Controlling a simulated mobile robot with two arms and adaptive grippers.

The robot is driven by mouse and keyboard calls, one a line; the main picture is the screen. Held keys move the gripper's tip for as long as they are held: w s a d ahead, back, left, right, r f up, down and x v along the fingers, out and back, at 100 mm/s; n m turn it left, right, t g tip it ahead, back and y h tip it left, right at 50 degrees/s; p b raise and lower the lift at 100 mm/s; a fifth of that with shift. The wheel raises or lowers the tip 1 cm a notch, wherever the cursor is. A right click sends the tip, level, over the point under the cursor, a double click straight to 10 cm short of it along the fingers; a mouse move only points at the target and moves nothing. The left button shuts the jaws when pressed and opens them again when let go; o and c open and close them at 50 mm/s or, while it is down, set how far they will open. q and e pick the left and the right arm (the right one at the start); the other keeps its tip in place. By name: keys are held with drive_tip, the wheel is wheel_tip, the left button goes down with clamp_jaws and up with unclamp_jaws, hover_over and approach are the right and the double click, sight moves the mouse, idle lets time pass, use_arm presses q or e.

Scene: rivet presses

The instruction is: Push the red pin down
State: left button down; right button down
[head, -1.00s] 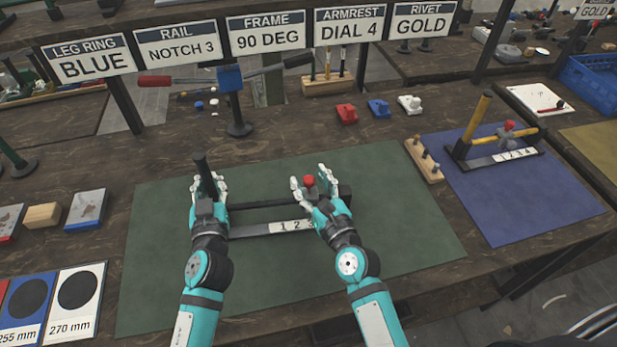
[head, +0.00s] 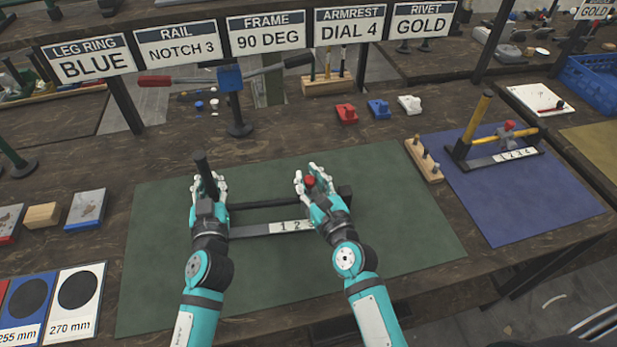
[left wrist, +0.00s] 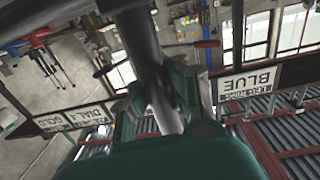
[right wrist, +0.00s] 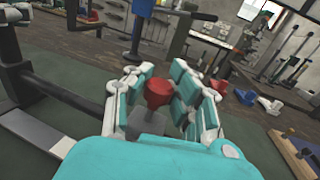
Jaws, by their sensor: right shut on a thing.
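The red pin (head: 310,181) stands on a grey block (right wrist: 147,122) on the dark rail (head: 262,203) of the frame on the green mat. My right gripper (head: 312,180) is shut around the pin and block; the red top (right wrist: 158,91) shows between its fingers in the right wrist view. How far down the pin sits is hard to tell. My left gripper (head: 209,188) is at the dark upright post (head: 203,170) at the frame's left end. The post (left wrist: 150,75) passes between its fingers in the left wrist view, but their grip is not clear.
A numbered strip (head: 290,226) lies in front of the rail. A wooden block with pegs (head: 424,160) and a yellow-railed frame (head: 497,140) on a blue mat are to the right. Small red, blue and white pieces (head: 378,108) lie behind. The green mat (head: 400,220) is clear at right.

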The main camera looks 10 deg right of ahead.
use_arm(q)
drive_tip(key=shift+a, duration=0.1)
drive_tip(key=shift+r, duration=0.15)
use_arm(e)
drive_tip(key=shift+s+d+f, duration=0.1)
drive_tip(key=shift+f, duration=0.95)
drive_tip(key=c, duration=1.6)
unclamp_jaws()
drive_tip(key=shift+f, duration=0.1)
drive_tip(key=o, duration=0.6)
drive_tip(key=s, duration=0.4)
drive_tip(key=s+d, duration=0.1)
drive_tip(key=s, duration=0.2)
drive_tip(key=s+d, duration=0.1)
drive_tip(key=s, duration=0.3)
drive_tip(key=shift+s, duration=0.35)
